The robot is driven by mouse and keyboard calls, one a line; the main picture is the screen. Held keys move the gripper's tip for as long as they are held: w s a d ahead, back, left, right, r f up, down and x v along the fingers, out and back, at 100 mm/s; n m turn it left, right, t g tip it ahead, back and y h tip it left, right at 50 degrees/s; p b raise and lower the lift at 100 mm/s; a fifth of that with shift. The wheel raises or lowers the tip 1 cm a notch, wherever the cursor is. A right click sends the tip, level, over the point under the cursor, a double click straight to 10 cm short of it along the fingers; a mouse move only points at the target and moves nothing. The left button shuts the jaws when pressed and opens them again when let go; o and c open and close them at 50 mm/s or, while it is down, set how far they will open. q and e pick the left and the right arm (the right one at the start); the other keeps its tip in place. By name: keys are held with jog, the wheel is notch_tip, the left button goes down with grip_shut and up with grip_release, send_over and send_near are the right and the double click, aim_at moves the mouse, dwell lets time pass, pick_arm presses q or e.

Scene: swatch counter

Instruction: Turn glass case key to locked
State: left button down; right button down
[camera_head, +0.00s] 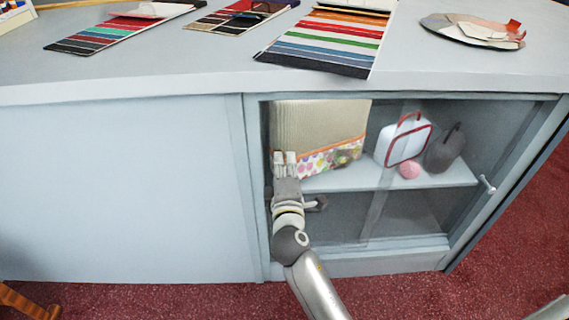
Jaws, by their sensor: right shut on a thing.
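The glass case (262,200) is built into the front of the grey-blue counter, with its glass front closed. My right gripper (285,158) is at the left edge of the glass, its arm coming up from the bottom. Its two light fingertips are shut close together. The fingers hide what is between them; from its place it looks to be the case key, but I cannot see the key or which way it is turned. My left gripper is not in view.
A small silver handle (487,184) sticks out at the case's right side. Swatch cards (325,42) lie on the counter top (420,72). A wooden piece (25,303) stands bottom left.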

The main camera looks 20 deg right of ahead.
jog(key=c, duration=1.6)
grip_release()
jog(key=shift+c, duration=0.2)
jog(key=v, duration=1.2)
